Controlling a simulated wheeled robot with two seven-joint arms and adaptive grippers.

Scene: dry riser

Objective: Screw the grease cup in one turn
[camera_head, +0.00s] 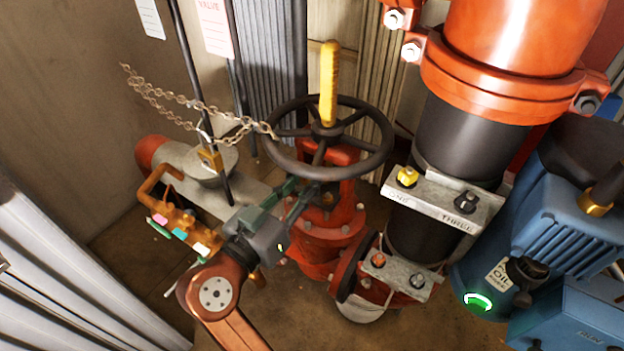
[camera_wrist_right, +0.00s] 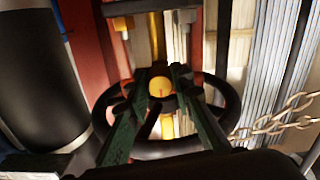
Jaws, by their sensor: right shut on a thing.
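My right gripper (camera_head: 300,194) reaches up from the bottom to the red valve (camera_head: 325,245), just below its dark handwheel (camera_head: 372,160). In the right wrist view, my right gripper (camera_wrist_right: 160,78) has its two dark green fingers closed on a small round yellow cup (camera_wrist_right: 160,87), which looks like the grease cup. The handwheel (camera_wrist_right: 230,105) shows behind it. In the head view the fingers and valve hide the cup, and its threads cannot be seen. My left gripper is not in view.
A chain (camera_head: 180,98) with a brass padlock (camera_head: 210,158) hangs left of the handwheel. A yellow stem (camera_head: 328,80) rises through the wheel. A dark pipe (camera_head: 450,140) with labelled brackets (camera_head: 440,200) and a blue pump (camera_head: 570,230) stand at the right.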

